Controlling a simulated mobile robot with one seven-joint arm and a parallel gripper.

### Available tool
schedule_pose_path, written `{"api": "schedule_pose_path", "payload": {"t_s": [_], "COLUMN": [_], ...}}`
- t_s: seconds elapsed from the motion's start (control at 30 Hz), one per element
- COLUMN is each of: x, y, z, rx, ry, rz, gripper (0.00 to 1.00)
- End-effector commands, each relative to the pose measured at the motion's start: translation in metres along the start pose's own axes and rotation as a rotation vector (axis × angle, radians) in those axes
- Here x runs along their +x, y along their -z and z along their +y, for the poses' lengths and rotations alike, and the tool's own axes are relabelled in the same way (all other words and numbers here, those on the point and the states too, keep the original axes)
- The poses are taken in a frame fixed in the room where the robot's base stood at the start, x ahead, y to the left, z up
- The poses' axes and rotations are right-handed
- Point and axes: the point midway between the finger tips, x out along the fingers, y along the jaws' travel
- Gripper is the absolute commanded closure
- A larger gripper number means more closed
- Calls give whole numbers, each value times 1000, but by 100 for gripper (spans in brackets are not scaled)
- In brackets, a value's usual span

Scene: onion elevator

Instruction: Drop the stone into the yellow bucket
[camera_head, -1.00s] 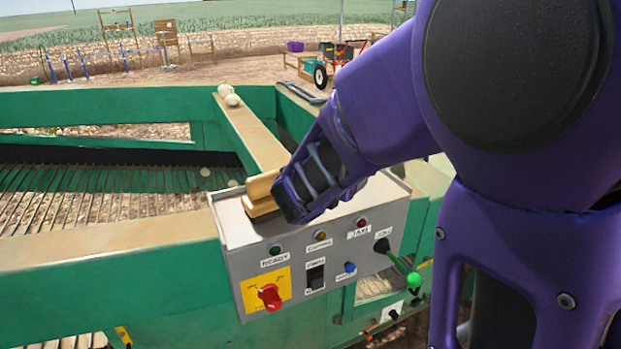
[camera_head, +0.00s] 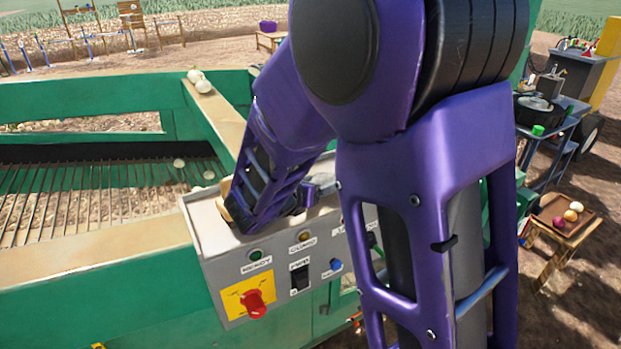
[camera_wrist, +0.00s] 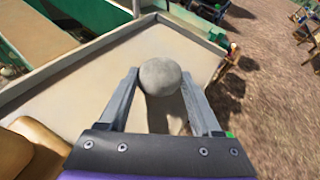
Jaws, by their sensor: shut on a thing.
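My gripper (camera_wrist: 159,82) is shut on a round grey stone (camera_wrist: 160,74), with one finger on each side of it in the wrist view. The stone is over the grey top of a control box (camera_wrist: 95,85); I cannot tell how far above it. In the head view my arm hides the stone and most of my gripper. No yellow bucket shows in either view.
The control box (camera_head: 225,270) has a red knob (camera_head: 254,303) and switches. A tan wooden object (camera_wrist: 28,140) lies beside my gripper. Green machine beams and a slatted bed (camera_head: 70,195) are at left. A small table (camera_head: 572,228) with a tray and a workbench (camera_head: 570,112) stand right.

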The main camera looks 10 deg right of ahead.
Motion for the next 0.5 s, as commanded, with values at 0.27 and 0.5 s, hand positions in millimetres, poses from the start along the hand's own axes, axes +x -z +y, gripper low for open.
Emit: {"api": "schedule_pose_path", "payload": {"t_s": [0.27, 0.5], "x": [4, 6], "y": [9, 14], "z": [1, 2], "rx": [1, 0], "ry": [0, -1], "rz": [-3, -1], "gripper": [100, 33]}}
